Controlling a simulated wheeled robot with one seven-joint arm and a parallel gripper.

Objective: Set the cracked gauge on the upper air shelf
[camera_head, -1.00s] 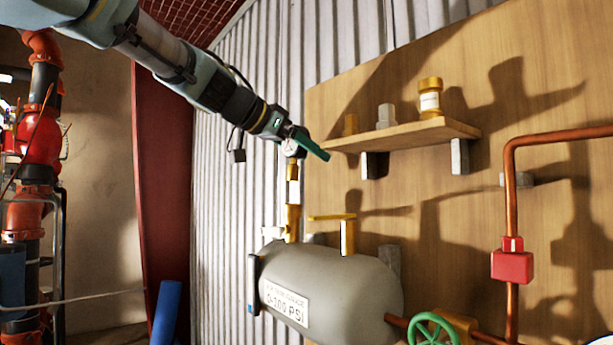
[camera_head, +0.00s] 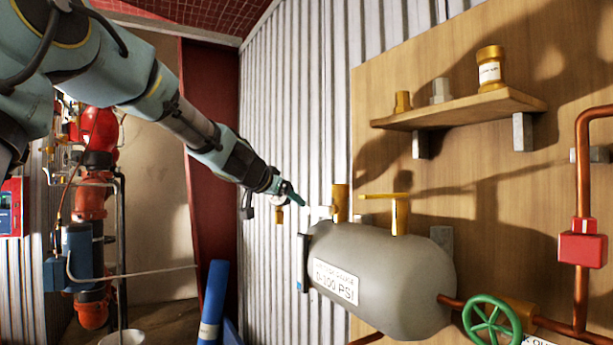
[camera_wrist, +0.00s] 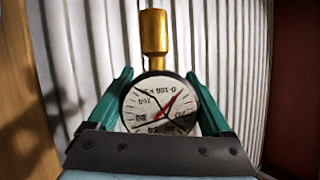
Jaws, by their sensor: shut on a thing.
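The gauge shows in the wrist view (camera_wrist: 157,103) as a round white dial with dark crack-like lines, a red needle and a brass stem (camera_wrist: 153,35). My gripper (camera_wrist: 158,98) is shut on the dial, with green fingers on both sides. In the head view my gripper (camera_head: 291,198) is left of the grey tank's brass port (camera_head: 340,203), with the gauge's brass stem (camera_head: 280,215) hanging below it. The dial is mostly hidden there. The wooden upper shelf (camera_head: 462,111) is on the board, to the right of and above my gripper.
A brass fitting (camera_head: 402,102), a grey fitting (camera_head: 440,91) and a labelled brass cylinder (camera_head: 490,69) stand on the shelf. The grey tank (camera_head: 400,285) with a brass T-handle (camera_head: 397,213) is below. A copper pipe (camera_head: 582,180) runs at right. The shelf's front strip looks clear.

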